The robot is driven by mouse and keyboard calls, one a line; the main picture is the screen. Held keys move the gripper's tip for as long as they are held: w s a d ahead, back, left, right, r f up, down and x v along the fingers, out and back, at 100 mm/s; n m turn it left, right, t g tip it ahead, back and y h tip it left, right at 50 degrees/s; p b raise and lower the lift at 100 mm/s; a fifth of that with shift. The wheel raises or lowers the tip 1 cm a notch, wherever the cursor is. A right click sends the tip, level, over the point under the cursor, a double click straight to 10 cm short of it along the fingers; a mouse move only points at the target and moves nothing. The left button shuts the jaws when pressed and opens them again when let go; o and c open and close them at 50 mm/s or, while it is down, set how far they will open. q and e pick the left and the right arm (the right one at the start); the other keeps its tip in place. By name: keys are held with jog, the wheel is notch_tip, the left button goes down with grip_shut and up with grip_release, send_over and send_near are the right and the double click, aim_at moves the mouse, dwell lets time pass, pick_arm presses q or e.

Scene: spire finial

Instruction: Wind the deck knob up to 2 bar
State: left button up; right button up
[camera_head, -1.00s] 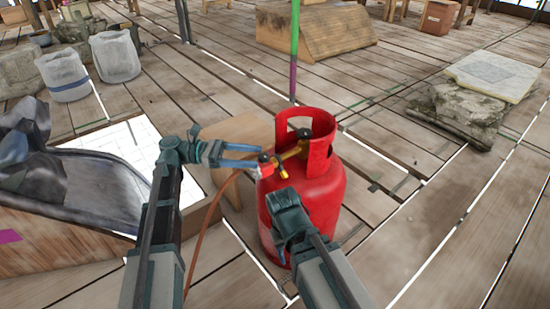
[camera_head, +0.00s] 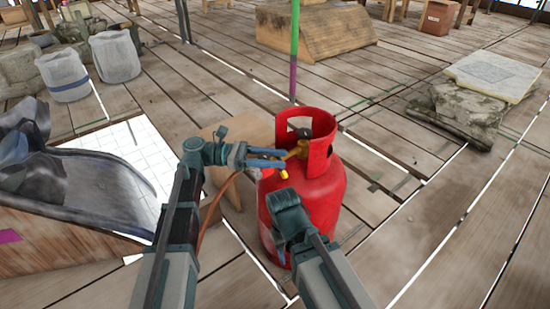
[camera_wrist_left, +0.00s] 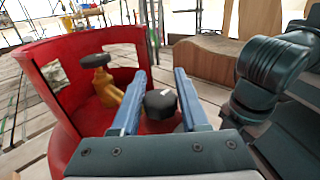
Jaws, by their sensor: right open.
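The red gas cylinder (camera_head: 325,190) stands upright on the deck, with a brass valve (camera_head: 300,150) inside its cut-out collar. In the left wrist view, a black faceted knob (camera_wrist_left: 160,104) with a white mark shows between the two blue fingers of my left gripper (camera_wrist_left: 160,72). The fingers are apart, and I cannot tell whether they touch it. In the head view my left gripper (camera_head: 286,157) reaches over the collar's left side and hides that knob. My right gripper (camera_head: 279,250) is open, pointing down in front of the cylinder. No pressure reading is legible.
A black handwheel (camera_wrist_left: 95,60) tops the brass valve close to the left fingers. A brown hose (camera_head: 215,205) runs down behind my left arm. A wooden block (camera_head: 245,135) stands behind the left gripper.

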pick_arm(q)
grip_shut()
jog(key=shift+n+t, duration=0.4)
jog(key=shift+t, duration=0.2)
jog(key=shift+n+t, duration=0.7)
jog(key=shift+t, duration=0.4)
jog(key=shift+w+a+n+t+y, duration=0.15)
jog(key=shift+w+n+t+y, duration=0.45)
jog(key=shift+n+t, duration=1.1)
jog(key=shift+w+a+n+t+y, duration=0.2)
jog(key=shift+n+t+y, duration=0.85)
jog(key=shift+t, duration=1.25)
jog(key=shift+w+a+n+t+y, duration=0.1)
jog(key=shift+w+n+t+y, duration=0.5)
jog(key=shift+n+t, duration=1.15)
jog(key=shift+t+y, duration=0.35)
jog(key=shift+t, duration=0.1)
jog(key=shift+o, duration=2.3)
grip_release()
